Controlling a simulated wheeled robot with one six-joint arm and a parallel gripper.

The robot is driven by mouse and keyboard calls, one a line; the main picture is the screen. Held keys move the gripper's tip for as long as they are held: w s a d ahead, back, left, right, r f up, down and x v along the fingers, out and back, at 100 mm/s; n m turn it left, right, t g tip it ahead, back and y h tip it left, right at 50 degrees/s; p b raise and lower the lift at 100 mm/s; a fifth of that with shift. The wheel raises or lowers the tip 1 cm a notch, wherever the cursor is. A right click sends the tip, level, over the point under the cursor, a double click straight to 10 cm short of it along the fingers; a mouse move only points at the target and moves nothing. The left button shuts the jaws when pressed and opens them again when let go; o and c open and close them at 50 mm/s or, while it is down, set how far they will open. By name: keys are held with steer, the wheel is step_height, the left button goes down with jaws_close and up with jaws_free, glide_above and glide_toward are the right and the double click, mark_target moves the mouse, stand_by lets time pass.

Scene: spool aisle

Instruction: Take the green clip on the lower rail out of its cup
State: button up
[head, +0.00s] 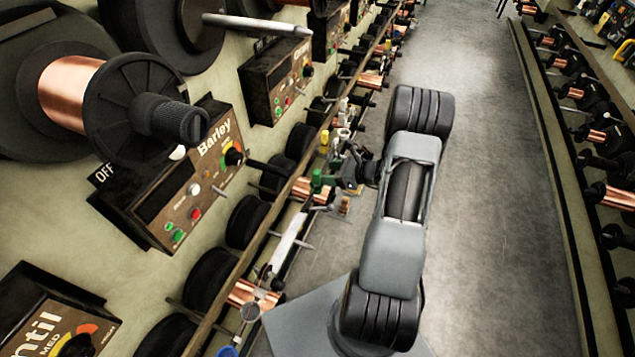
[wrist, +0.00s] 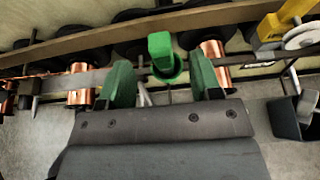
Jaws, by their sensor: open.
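The green clip (wrist: 160,44) stands in a green cup (wrist: 167,74) on the lower rail, in the upper middle of the wrist view. The clip also shows in the head view (head: 317,179), small, just left of my gripper (head: 343,181). In the wrist view my gripper (wrist: 163,83) is open, with one green finger on each side and the cup between and just beyond them. The fingers appear apart from the clip and hold nothing. The lower part of the clip is hidden inside the cup.
Copper spools (wrist: 212,53) and (wrist: 80,84) flank the cup along the rail. A yellow clip (wrist: 282,18) stands to the right, above a dark bin (wrist: 296,120). The Barley control box (head: 165,185) is on the wall at left. The aisle floor (head: 490,220) at right is clear.

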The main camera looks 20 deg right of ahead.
mark_target(315, 171)
steer(key=shift+x, duration=3.8)
steer(key=shift+s, duration=0.1)
steer(key=shift+c, duration=0.3)
steer(key=c, duration=1)
steer(key=shift+r, duration=0.35)
steer(key=r, duration=0.3)
steer(key=shift+s+d+r, duration=0.25)
steer(key=shift+d+r, duration=0.05)
steer(key=shift+d, duration=0.05)
steer(key=r+v, duration=0.1)
steer(key=v, duration=0.4)
steer(key=r+v, duration=0.1)
steer(key=v, duration=0.4)
steer(key=w+r+v, duration=0.1)
steer(key=v, duration=0.4)
steer(key=shift+a+r+p, duration=0.1)
steer(key=shift+p, duration=0.3)
